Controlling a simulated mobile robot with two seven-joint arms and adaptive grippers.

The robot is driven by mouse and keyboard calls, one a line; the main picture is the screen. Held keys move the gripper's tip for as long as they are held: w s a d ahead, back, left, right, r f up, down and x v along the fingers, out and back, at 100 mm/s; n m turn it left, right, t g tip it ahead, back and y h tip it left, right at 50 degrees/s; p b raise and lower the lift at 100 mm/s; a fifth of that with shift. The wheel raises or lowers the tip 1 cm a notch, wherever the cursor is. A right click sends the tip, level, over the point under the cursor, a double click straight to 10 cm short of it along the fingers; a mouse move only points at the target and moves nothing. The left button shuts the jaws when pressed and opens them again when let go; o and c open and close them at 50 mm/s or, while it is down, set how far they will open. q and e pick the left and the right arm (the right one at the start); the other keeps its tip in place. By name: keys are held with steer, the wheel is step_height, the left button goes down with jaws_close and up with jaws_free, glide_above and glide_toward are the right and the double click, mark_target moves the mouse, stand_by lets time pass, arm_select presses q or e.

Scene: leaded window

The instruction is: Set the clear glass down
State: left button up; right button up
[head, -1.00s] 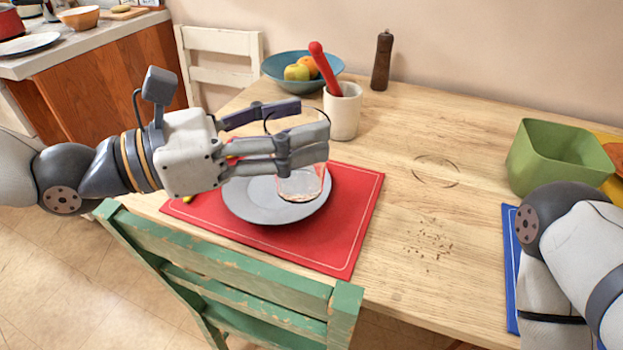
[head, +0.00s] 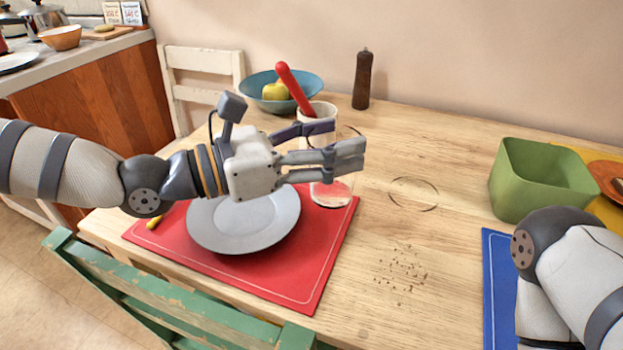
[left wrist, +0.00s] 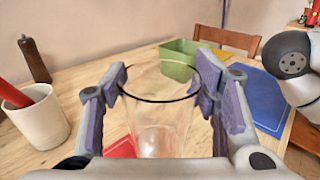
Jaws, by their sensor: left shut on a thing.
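The clear glass (head: 331,192) is see-through with a dark rim, and the red mat shows through its lower part in the head view. My left gripper (head: 338,150) is shut on the glass, with fingers on both sides of it. In the left wrist view the glass (left wrist: 160,115) stands upright between the finger pads of my left gripper (left wrist: 160,92). The glass is over the far right corner of the red mat (head: 290,278). I cannot tell whether its base touches anything. My right gripper is not in view; only my right arm shows.
A grey plate (head: 243,225) lies on the red mat. A white crock (head: 322,112) with a red-handled utensil stands just behind the glass. A ring mark (head: 414,193) and crumbs (head: 400,268) lie on bare table to the right. A green bin (head: 540,180) stands farther right.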

arm_select(q)
steer(key=shift+w+f+b, duration=0.4)
steer(key=shift+w+f, duration=0.75)
steer(key=shift+f, duration=0.5)
steer(key=shift+w+f+b, duration=0.45)
steer(key=shift+w+f, duration=0.75)
steer(key=shift+f, duration=0.5)
steer(key=shift+w+f+b, duration=0.4)
steer(key=shift+w+f, duration=0.75)
steer(key=shift+f, duration=0.5)
steer(key=o, duration=1.7)
steer(key=shift+o, duration=0.2)
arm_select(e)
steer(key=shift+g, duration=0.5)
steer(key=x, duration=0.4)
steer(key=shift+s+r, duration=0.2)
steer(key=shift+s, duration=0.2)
arm_select(q)
steer(key=v, duration=0.7)
steer(key=shift+s+a+r, duration=0.15)
steer(key=shift+a+r, duration=0.05)
steer(key=shift+a, duration=0.05)
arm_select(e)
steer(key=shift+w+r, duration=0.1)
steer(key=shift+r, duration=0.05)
